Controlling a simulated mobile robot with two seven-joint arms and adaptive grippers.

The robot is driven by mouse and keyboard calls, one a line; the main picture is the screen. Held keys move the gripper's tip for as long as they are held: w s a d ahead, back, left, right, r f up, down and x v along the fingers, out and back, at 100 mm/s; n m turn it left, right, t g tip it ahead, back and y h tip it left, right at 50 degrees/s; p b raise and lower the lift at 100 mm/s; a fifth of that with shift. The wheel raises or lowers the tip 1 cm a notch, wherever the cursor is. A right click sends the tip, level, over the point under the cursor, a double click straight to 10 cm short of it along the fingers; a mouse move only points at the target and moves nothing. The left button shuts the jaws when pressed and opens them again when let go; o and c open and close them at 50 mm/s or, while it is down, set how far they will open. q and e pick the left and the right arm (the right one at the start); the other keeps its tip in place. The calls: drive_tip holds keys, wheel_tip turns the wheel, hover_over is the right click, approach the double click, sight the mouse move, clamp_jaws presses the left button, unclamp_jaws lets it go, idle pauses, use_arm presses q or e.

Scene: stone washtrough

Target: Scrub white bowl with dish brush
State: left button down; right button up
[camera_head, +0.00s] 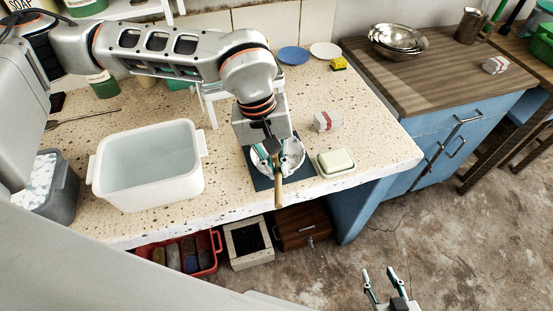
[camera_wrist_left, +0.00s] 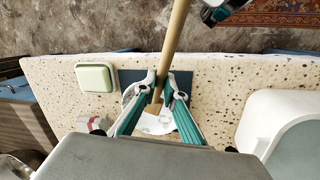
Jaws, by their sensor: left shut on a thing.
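The white bowl (camera_head: 293,160) sits on a dark blue mat (camera_head: 262,182) on the speckled counter, partly hidden under my left gripper. The dish brush has a wooden handle (camera_head: 278,188); my left gripper (camera_head: 272,157) is shut on it, above the bowl. In the left wrist view the handle (camera_wrist_left: 178,38) runs up between the fingers (camera_wrist_left: 162,92), and the brush's wooden lower end (camera_wrist_left: 158,121) is over the bowl (camera_wrist_left: 133,93). I cannot tell whether bristles touch the bowl. My right gripper (camera_head: 387,286) is open and empty, over the floor in front of the counter.
A white basin (camera_head: 150,190) stands left of the mat. A soap dish (camera_head: 335,162) and a small striped box (camera_head: 327,121) are to its right. Blue and white plates (camera_head: 293,55) and a yellow sponge (camera_head: 338,63) lie behind. The counter's front edge is close to the mat.

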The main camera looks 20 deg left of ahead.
sight(276, 159)
use_arm(q)
drive_tip(key=shift+w+a+b, duration=0.15)
drive_tip(key=shift+w+a, duration=0.15)
drive_tip(key=shift+w, duration=0.65)
drive_tip(key=shift+w+a+b, duration=0.15)
drive_tip(key=shift+w+a, duration=0.15)
drive_tip(key=shift+w, duration=0.6)
drive_tip(key=shift+r, duration=0.1)
drive_tip(key=shift+r+p, duration=2.05)
drive_tip(key=shift+r, duration=1.45)
